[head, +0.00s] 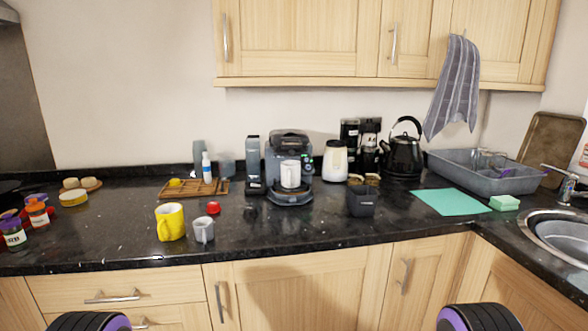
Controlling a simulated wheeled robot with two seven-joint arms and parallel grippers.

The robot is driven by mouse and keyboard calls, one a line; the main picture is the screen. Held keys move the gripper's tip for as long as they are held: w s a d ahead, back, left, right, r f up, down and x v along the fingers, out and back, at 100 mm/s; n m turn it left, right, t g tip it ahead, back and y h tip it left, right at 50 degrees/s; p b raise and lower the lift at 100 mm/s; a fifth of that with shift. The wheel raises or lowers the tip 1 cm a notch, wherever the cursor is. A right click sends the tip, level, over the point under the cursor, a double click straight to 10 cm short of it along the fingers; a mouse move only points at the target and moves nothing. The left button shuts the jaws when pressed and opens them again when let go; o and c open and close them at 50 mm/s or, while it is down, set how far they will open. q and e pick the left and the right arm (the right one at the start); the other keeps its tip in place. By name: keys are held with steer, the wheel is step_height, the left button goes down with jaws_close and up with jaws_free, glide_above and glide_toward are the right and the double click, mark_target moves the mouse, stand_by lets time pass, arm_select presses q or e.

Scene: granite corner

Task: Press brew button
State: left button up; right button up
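A dark grey coffee machine (291,144) stands against the back wall near the middle of the counter. A white mug (290,175) is upright on its drip tray, under the spout. Small controls (309,160) with a green light are on the right side of the machine's front. They are too small to tell which one is the brew button. My grippers are not in view. Only rounded black and purple parts of my arms show at the bottom edge, well apart from the machine.
A yellow mug (170,222) and a grey mug (204,230) stand front left of the machine. A small black container (361,201) is front right. A white canister (335,161) and black kettle (403,156) stand to the right. The granite directly before the machine is clear.

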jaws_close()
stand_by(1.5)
